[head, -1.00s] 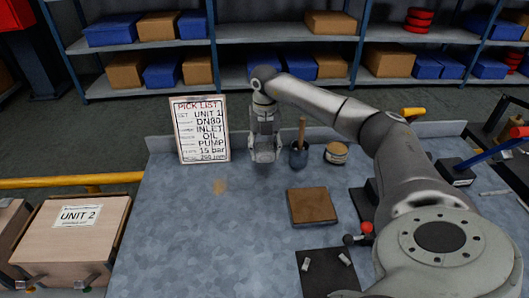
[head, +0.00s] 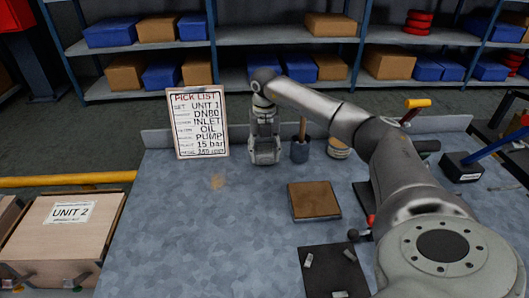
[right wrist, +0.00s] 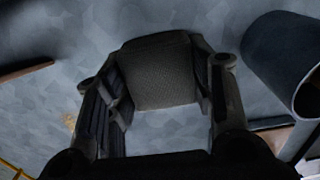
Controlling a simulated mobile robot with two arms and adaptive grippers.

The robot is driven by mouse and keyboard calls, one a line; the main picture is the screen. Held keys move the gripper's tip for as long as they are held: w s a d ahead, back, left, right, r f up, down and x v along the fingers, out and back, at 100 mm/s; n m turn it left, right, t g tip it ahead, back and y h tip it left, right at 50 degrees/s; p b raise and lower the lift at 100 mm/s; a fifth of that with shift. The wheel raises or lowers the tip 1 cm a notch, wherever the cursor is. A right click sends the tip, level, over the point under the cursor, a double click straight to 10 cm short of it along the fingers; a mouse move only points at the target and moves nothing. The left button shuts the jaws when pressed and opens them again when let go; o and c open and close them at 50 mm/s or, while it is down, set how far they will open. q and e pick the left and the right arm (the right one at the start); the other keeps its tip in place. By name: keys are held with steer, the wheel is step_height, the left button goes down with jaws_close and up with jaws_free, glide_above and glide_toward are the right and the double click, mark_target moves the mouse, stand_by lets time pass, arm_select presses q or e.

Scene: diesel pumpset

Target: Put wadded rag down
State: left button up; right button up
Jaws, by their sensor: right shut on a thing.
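The wadded rag (right wrist: 160,72) is a dark grey-green, woven-looking lump between my right gripper's fingers in the right wrist view. My right gripper (right wrist: 160,100) is shut on it, with one finger at each side. In the head view my right gripper (head: 264,157) points down low over the back of the blue-grey bench (head: 200,240), just left of a dark cup (head: 299,153). The rag is hard to make out there. I cannot tell whether it touches the bench top. My left gripper is not in view.
The cup (right wrist: 285,55) stands close at the right in the wrist view. A pick-list board (head: 199,122) stands left of the gripper. A brown square block (head: 314,200) and a black mat (head: 325,285) lie nearer. The bench's left front is clear, with a faint stain (head: 218,182).

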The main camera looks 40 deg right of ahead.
mark_target(264, 149)
steer(key=shift+f, duration=0.1)
steer(key=o, duration=0.9)
step_height(264, 149, up, 12)
steer(key=shift+r, duration=0.15)
stand_by(0.3)
